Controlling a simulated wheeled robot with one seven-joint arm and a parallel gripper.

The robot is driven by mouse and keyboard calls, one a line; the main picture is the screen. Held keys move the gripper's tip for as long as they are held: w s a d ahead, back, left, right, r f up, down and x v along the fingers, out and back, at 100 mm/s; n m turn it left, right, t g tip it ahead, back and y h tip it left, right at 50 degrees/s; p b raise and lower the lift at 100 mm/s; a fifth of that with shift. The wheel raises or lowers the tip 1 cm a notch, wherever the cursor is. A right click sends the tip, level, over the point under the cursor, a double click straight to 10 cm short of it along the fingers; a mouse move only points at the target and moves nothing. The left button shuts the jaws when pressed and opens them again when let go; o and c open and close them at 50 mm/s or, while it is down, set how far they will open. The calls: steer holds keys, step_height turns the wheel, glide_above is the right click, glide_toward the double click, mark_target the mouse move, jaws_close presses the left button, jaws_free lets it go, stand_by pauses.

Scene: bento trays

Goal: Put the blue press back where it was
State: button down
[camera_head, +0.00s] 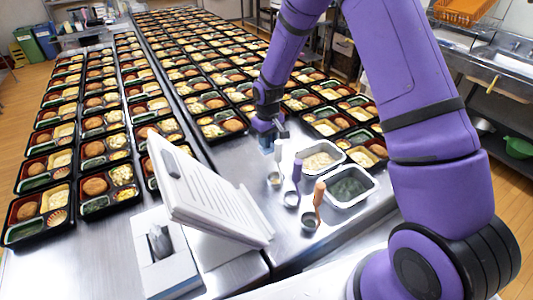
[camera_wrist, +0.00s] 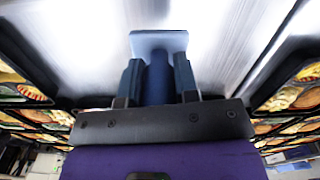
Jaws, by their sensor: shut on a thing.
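The blue press (camera_wrist: 158,41) shows in the wrist view as a pale blue flat plate with a darker blue handle. My gripper (camera_wrist: 158,80) is shut on the handle, with one finger on each side. In the head view my gripper (camera_head: 272,125) points down over the steel table, and a small part of the press (camera_head: 266,145) shows below it. The press is at or just above the table top; I cannot tell whether it touches.
A white slanted stand (camera_head: 205,190) is at the front left. Rows of filled bento trays (camera_head: 95,185) cover the table behind and left.

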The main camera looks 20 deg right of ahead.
mark_target(268, 151)
steer(key=shift+f, duration=2.7)
steer(key=shift+f, duration=0.1)
steer(key=c, duration=0.9)
jaws_free()
steer(key=shift+o, duration=0.2)
